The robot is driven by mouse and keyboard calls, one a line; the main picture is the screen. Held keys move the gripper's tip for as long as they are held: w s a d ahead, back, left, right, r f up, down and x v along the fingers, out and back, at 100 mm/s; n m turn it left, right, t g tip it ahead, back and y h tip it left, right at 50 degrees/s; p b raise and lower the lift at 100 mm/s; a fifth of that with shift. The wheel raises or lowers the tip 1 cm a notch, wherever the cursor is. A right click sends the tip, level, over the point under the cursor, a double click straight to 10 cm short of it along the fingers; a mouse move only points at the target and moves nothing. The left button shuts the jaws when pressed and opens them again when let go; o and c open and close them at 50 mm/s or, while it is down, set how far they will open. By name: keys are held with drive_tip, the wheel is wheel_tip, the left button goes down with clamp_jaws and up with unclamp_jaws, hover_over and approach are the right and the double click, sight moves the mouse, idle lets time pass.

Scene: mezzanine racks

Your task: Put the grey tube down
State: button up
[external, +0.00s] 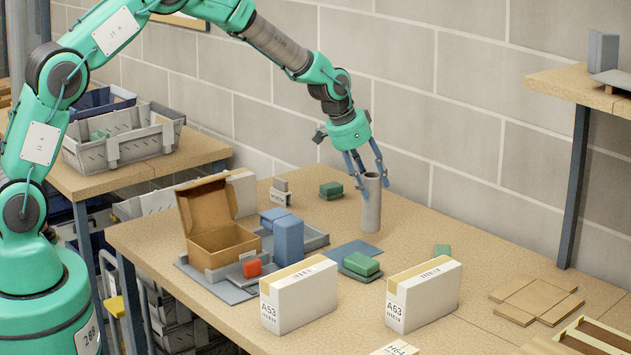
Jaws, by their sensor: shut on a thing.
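The grey tube (371,212) is upright near the back middle of the table (410,222) in the external view. My gripper (372,183) comes down from above, its blue fingers on either side of the tube's top, and is shut on it. The tube's lower end is at or very close to the tabletop; I cannot tell whether it touches. The far side of the tube is hidden.
An open cardboard box (222,240), a blue block (288,242) and a red block (252,267) are left of the tube. A green block (361,264) is in front, with white cartons A53 (300,297) and A63 (424,295) nearer. The tabletop right of the tube is clear.

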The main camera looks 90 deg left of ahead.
sight(380, 192)
drive_tip(key=shift+w+a+f, duration=0.15)
drive_tip(key=shift+w+a, duration=0.8)
drive_tip(key=shift+w, duration=0.3)
drive_tip(key=shift+f, duration=1.85)
drive_tip(key=o, duration=1.3)
drive_tip(key=shift+c, duration=0.2)
